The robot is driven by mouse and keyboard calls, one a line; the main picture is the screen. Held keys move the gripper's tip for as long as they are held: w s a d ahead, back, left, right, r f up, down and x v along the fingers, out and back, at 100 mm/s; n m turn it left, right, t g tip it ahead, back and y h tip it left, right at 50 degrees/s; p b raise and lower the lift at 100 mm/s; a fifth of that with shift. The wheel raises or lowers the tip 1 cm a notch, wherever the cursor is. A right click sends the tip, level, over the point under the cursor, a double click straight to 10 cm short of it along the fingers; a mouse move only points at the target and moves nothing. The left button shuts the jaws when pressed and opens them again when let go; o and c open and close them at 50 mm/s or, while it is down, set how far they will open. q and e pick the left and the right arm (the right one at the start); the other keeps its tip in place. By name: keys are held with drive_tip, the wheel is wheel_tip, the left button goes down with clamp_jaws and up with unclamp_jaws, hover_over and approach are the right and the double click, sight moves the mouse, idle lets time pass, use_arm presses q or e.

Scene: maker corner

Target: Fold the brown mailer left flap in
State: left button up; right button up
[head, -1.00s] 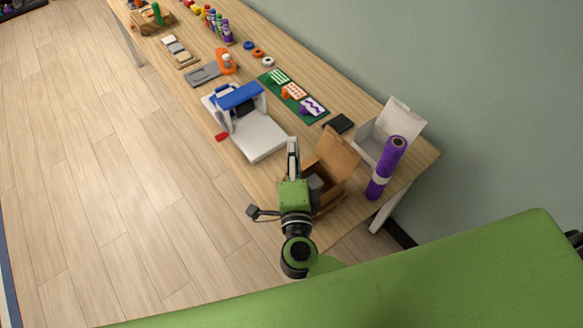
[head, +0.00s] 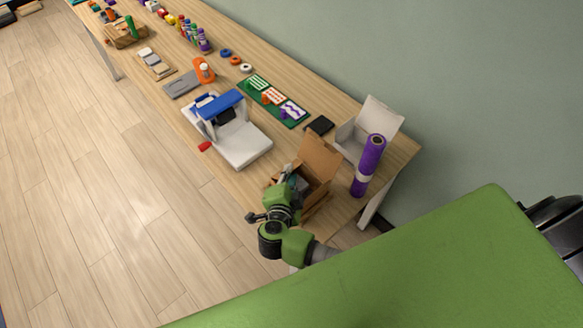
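The brown mailer (head: 320,158) stands near the front end of the bench, its large lid flap raised at the back. Something grey and teal shows inside it, partly covered by my arm. A small brown edge shows at the mailer's left, but I cannot tell clearly how the left flap lies. My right gripper (head: 284,184) is at the mailer's near left side, its fingers mostly hidden behind its own green wrist. I cannot tell whether it is open, or whether it touches the cardboard. My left gripper is not in view.
A purple roll (head: 369,165) stands right of the mailer, with an open white box (head: 380,118) behind it. A white and blue machine (head: 240,140) is to the left. A black flat item (head: 319,125) and a green mat (head: 262,92) lie farther back.

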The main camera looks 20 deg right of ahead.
drive_tip(key=shift+x, duration=1.55)
drive_tip(key=shift+c, duration=0.3)
clamp_jaws()
drive_tip(key=shift+f, duration=0.1)
